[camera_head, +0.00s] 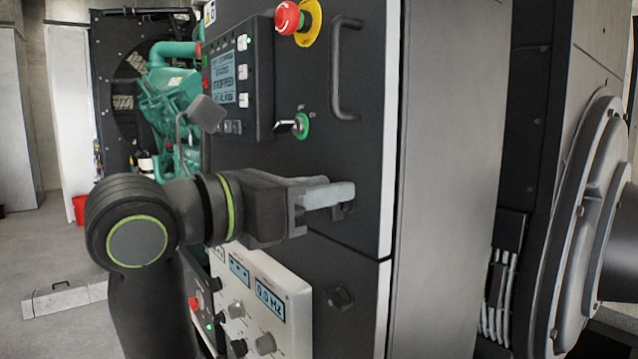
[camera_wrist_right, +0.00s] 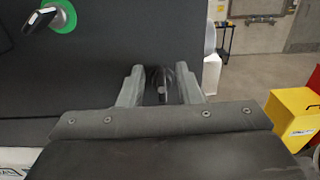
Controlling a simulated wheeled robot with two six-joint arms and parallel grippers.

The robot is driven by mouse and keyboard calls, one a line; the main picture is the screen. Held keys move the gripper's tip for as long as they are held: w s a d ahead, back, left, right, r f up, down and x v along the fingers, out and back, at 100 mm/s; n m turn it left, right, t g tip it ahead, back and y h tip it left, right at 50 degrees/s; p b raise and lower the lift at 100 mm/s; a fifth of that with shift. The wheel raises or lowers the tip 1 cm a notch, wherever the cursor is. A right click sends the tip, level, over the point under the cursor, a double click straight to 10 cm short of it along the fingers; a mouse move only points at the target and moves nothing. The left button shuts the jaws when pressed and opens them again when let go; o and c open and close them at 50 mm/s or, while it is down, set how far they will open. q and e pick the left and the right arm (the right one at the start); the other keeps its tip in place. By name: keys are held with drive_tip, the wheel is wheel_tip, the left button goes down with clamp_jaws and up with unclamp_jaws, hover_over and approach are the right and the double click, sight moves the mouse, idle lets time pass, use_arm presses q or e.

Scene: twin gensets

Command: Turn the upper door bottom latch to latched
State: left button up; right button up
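The upper door (camera_head: 355,150) is a dark panel on the genset cabinet, with a controller screen, a key switch and a handle. My right gripper (camera_head: 333,197) is at the lower right part of this door, its fingers pointing at the panel. In the right wrist view the bottom latch (camera_wrist_right: 161,85), a small dark knob, sits between the two grey fingers, with a gap on each side. In the head view the fingers mostly hide the latch, and its angle is hard to tell. My left gripper is not in view.
A bar handle (camera_head: 343,70), a red emergency stop (camera_head: 288,18) and a key switch (camera_head: 300,125) are above the gripper. Below is another latch (camera_head: 340,297) on the lower panel, beside a white panel with knobs (camera_head: 262,300). Open floor (camera_head: 45,245) lies left.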

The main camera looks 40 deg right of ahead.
clamp_jaws()
drive_tip(key=shift+s+f+m, duration=0.1)
drive_tip(key=shift+m, duration=0.2)
drive_tip(key=m+b, duration=0.2)
drive_tip(key=m, duration=0.2)
drive_tip(key=s+f+m+b, duration=0.1)
drive_tip(key=m+b, duration=0.1)
drive_tip(key=m, duration=0.2)
drive_tip(key=m+b, duration=0.3)
drive_tip(key=m, duration=0.1)
drive_tip(key=shift+s+a+f, duration=0.15)
drive_tip(key=shift+s, duration=0.15)
drive_tip(key=m, duration=0.1)
drive_tip(key=m+b, duration=0.1)
drive_tip(key=m, duration=0.1)
drive_tip(key=m+b, duration=0.1)
drive_tip(key=m, duration=0.1)
drive_tip(key=shift+s+f, duration=0.1)
drive_tip(key=shift+f, duration=0.2)
